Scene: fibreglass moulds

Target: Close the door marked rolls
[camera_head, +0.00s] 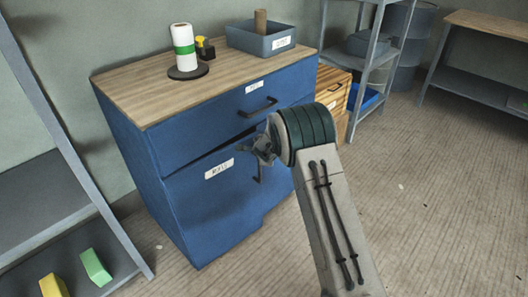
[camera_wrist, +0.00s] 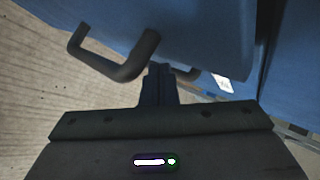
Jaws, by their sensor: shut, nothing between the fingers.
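The blue cabinet (camera_head: 150,165) has a lower door (camera_head: 215,208) with a white label reading rolls (camera_head: 219,169). A dark wedge of gap shows along the door's top edge, so it looks slightly ajar. Its dark handle (camera_head: 258,174) is partly hidden by my arm. My gripper (camera_head: 246,148) is in front of the door's upper right part, near that handle. In the wrist view the shut, empty fingers (camera_wrist: 159,78) point towards blue panels, with a dark bar handle (camera_wrist: 115,62) close at left. I cannot tell whether the fingers touch the door.
Above the door is a drawer (camera_head: 225,115) with its own handle. The wooden top holds a white roll with a green band (camera_head: 184,48) and a blue-grey bin (camera_head: 262,40). Grey shelving (camera_head: 60,200) stands at left, a wooden crate (camera_head: 333,88) at right. Floor at right is clear.

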